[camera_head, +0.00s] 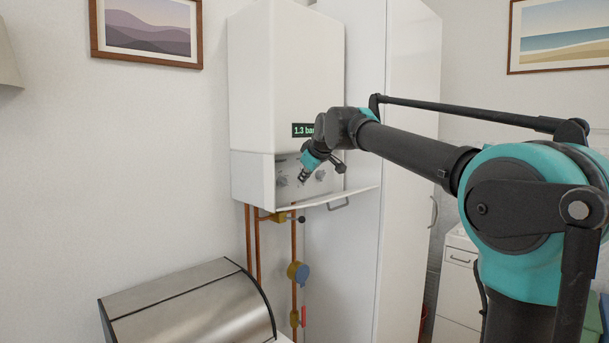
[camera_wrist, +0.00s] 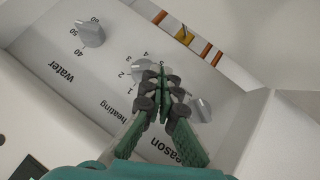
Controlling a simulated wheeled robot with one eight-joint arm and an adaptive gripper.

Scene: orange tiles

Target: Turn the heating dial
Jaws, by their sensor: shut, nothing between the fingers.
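The heating dial (camera_wrist: 141,68) is a grey knob on the boiler's control panel, with numbers around it and the word "heating" below. In the wrist view my gripper (camera_wrist: 162,78) is shut and empty, its fingertips over the dial's right part and hiding some of it. I cannot tell whether they touch it. In the head view my gripper (camera_head: 303,177) is in front of the panel at the bottom of the white boiler (camera_head: 283,75), and I cannot make out the heating dial clearly there.
The water dial (camera_wrist: 92,34) and season dial (camera_wrist: 201,109) flank the heating dial. A flap (camera_head: 322,199) with a handle hangs open below the panel. Copper pipes (camera_head: 257,250) with valves run beneath. A display (camera_head: 302,130) reads about 1.3 bar. A tall cabinet (camera_head: 410,90) stands right.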

